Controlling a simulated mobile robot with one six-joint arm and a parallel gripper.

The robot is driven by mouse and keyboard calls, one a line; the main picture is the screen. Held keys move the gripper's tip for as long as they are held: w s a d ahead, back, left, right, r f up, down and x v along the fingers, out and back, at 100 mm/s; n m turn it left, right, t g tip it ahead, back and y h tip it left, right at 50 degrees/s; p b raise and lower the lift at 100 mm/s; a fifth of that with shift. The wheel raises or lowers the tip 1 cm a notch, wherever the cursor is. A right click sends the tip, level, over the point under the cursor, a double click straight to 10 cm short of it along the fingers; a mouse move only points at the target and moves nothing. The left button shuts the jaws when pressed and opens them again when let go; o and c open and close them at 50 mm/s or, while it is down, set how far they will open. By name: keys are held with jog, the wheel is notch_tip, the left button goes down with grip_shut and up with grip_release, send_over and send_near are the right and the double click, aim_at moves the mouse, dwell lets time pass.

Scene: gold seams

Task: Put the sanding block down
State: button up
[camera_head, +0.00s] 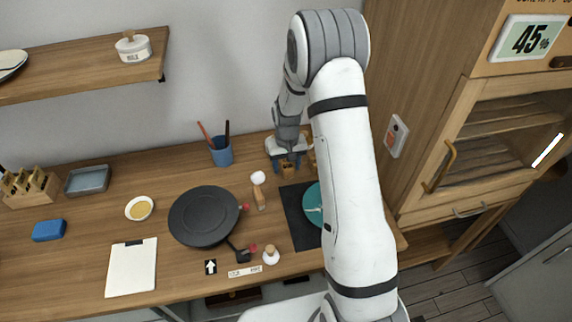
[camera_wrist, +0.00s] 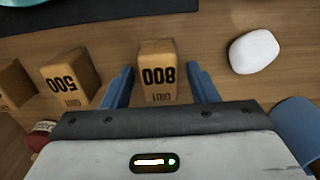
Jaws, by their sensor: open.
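The sanding block marked 800 (camera_wrist: 157,75) stands on the wooden bench between the blue fingers of my gripper (camera_wrist: 160,88) in the wrist view. The fingers are open, with a visible gap on each side of the block. In the head view my gripper (camera_head: 287,160) is low at the back of the bench, and a small part of the block (camera_head: 287,171) shows under it. A second block marked 500 (camera_wrist: 70,78) stands to the left in the wrist view, with another block (camera_wrist: 13,84) partly cut off beyond it.
A blue cup with tools (camera_head: 221,152) stands left of my gripper. A white rounded object (camera_head: 258,178) is nearby. A black turntable (camera_head: 203,217) fills the middle. A teal plate (camera_head: 312,204) lies on a dark mat (camera_head: 297,232), partly behind my arm. A cabinet (camera_head: 490,140) bounds the right.

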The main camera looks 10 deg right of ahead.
jog(key=s+r+b, duration=0.1)
jog(key=s+r, duration=0.2)
jog(key=r, duration=0.6)
jog(key=s+r+b, duration=0.1)
jog(key=s+r, duration=0.1)
jog(key=r, duration=0.7)
jog(key=s+r+t, duration=0.1)
jog(key=s+r, duration=0.2)
jog(key=s, duration=0.8)
jog(key=s+r+t, duration=0.2)
jog(key=s+r, duration=0.2)
jog(key=s, duration=0.8)
jog(key=shift+a, duration=0.15)
jog(key=shift+o, duration=0.5)
jog(key=shift+w+r, duration=0.15)
